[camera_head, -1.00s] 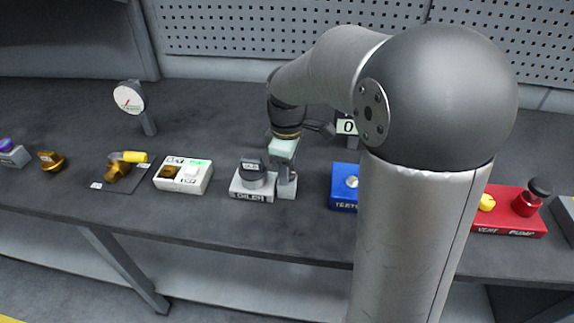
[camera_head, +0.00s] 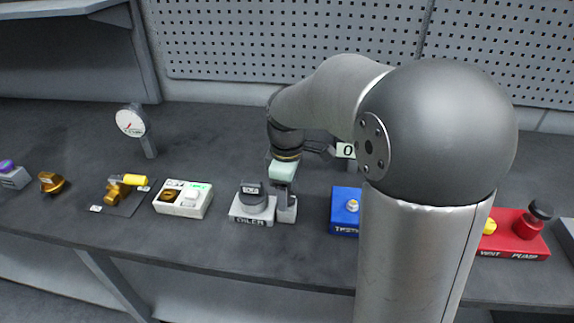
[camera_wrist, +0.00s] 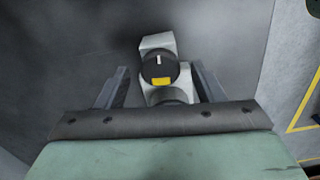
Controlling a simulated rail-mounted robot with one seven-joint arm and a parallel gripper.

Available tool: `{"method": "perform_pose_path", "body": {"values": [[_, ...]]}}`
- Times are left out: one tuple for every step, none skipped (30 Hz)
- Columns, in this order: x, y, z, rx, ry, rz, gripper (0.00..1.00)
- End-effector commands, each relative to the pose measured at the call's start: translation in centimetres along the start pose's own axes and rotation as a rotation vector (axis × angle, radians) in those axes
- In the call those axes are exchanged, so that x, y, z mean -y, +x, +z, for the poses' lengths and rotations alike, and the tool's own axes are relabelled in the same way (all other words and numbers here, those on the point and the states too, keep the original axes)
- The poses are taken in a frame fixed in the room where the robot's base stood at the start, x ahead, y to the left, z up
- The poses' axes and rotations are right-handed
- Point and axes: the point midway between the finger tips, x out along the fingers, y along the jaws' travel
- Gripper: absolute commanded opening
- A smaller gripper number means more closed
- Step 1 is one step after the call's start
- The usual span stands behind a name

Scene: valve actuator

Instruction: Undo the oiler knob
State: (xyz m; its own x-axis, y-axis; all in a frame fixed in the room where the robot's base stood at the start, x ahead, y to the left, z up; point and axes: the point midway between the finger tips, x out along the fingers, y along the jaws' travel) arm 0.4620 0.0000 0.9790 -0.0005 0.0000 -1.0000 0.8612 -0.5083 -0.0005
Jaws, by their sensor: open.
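The oiler is a light grey block (camera_head: 240,219) lettered OILER, left of centre on the bench in the head view. Its dark round knob (camera_head: 252,199) stands on top. In the wrist view my open gripper (camera_wrist: 160,82) has a finger on each side of a dark round part (camera_wrist: 158,66) with a white mark and a yellow patch, on a light body. I cannot tell whether this part is the oiler knob. The fingers look apart from it.
A white switch box (camera_head: 183,208), a yellow-handled brass valve (camera_head: 117,190) and a gauge (camera_head: 130,122) stand to the left. A blue box (camera_head: 344,222) is to the right, partly behind my arm. A red pump box (camera_head: 520,245) is further right. The bench front is clear.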

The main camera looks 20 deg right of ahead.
Motion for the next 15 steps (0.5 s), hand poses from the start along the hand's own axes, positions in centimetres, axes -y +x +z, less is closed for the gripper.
{"method": "perform_pose_path", "body": {"values": [[-0.1,-0.8,0.0,-0.003,0.0,0.005,0.62],[-0.1,-1.3,0.0,-0.003,0.0,0.005,0.62],[-0.1,-2.0,0.0,-0.003,0.001,0.006,0.62],[-0.1,-2.6,0.0,-0.003,0.001,0.005,0.62],[-0.1,-3.3,-0.1,-0.004,0.001,0.006,0.62],[-0.1,-4.3,-0.1,-0.004,0.001,0.007,0.62],[-0.1,-5.1,0.0,-0.004,0.001,0.007,0.62],[-0.1,-5.8,0.0,-0.004,0.001,0.007,0.62],[-0.1,-6.8,-0.1,-0.004,0.001,0.007,0.62],[-0.1,-7.6,0.0,-0.003,0.001,0.006,0.62],[-0.1,-8.4,0.0,-0.004,0.001,0.007,0.62],[-0.1,-9.3,0.0,-0.004,0.0,0.007,0.62],[-0.1,-10.1,0.0,-0.003,0.0,0.006,0.62],[-0.1,-10.8,0.0,-0.003,0.0,0.006,0.62],[-0.1,-11.7,0.0,-0.003,0.0,0.006,0.62]]}}
